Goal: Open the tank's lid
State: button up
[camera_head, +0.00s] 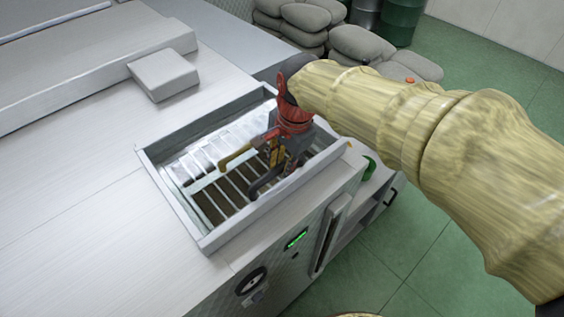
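The tank shows as a rectangular metal box with a raised rim (172,200), set into the top of a pale grey machine. Slatted metal bars (213,203) show inside the rim, with a shiny, brighter slatted area toward the back left. I cannot tell a separate lid from these bars. My gripper (238,180), red and dark with yellowish parts, reaches over the right part of the box. Its two fingers are spread apart and point to the lower left, with nothing seen between them. Whether they touch the bars is unclear. The gripper hides the right part of the inside.
A grey block (164,74) sits on the machine top behind the box. Grey sacks (365,43) and a green drum (402,22) stand behind. Green floor is clear at right.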

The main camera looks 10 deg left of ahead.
grip_shut()
dwell(0.5)
